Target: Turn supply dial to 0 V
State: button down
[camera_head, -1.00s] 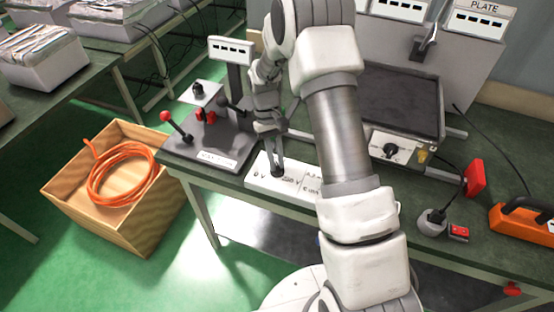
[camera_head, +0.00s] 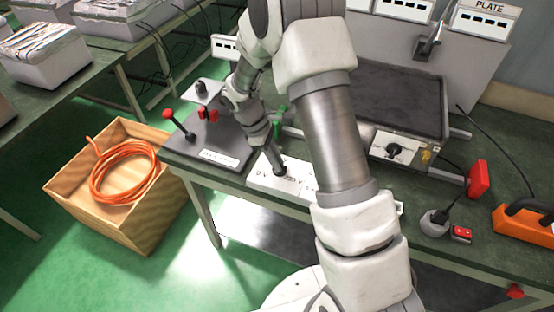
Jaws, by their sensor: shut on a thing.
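The supply dial (camera_head: 279,171) is a small dark knob on a white panel (camera_head: 262,178) at the front edge of the bench. The panel has voltage marks, with "0 V" at its left end; part of its right side is hidden behind my arm. My gripper (camera_head: 277,166) slants down to the right from the upper left, with its fingertips at the dial. It is shut on the dial. The fingers cover most of the knob, so its pointing direction cannot be told.
A dark lever box with a red-knobbed lever (camera_head: 178,124) stands left of the panel. A second dial box (camera_head: 395,150) and a dark-topped plate unit (camera_head: 398,100) are to the right. A small green part (camera_head: 281,118) shows beside my wrist. A wooden crate (camera_head: 150,230) stands on the floor.

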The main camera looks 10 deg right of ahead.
jog(key=n+t, duration=0.1)
jog(key=n, duration=0.1)
jog(key=n+t, duration=0.1)
jog(key=n, duration=0.2)
jog(key=shift+s+h, duration=0.2)
jog(key=shift+h, duration=0.1)
jog(key=shift+n, duration=0.4)
jog(key=c, duration=0.8)
grip_release()
jog(key=shift+c, duration=0.2)
jog(key=p+v, duration=0.1)
jog(key=v, duration=1.6)
jog(key=shift+r, duration=0.25)
jog(key=shift+s+r, duration=0.1)
jog(key=shift+s, duration=0.1)
